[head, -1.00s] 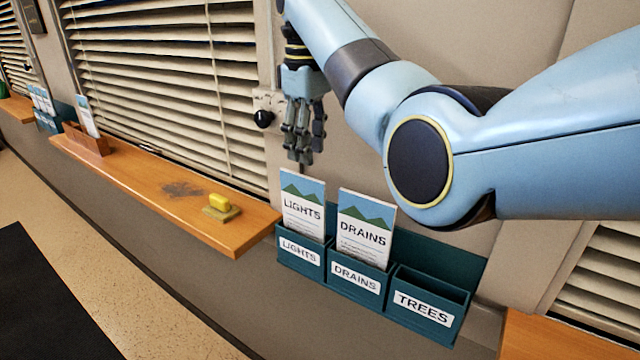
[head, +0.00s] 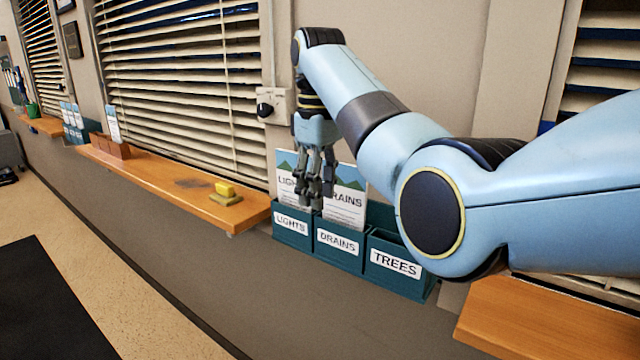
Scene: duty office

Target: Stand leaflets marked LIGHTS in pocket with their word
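A white leaflet marked LIGHTS (head: 286,186), with a blue and green top, stands in the teal pocket labelled LIGHTS (head: 291,226). A similar leaflet marked DRAINS (head: 346,204) stands in the middle pocket, labelled DRAINS (head: 338,246). The pocket labelled TREES (head: 396,266) is on the right, and no leaflet shows in it. My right gripper (head: 315,198) points down and overlaps both leaflets in the picture, covering part of each word. I see no leaflet in it. Its finger gap and any contact are unclear. My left gripper is out of view.
Farther along are a brown holder (head: 110,147) with a leaflet (head: 112,124) and another teal rack (head: 78,131) with leaflets. Another wooden sill (head: 540,318) is at right.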

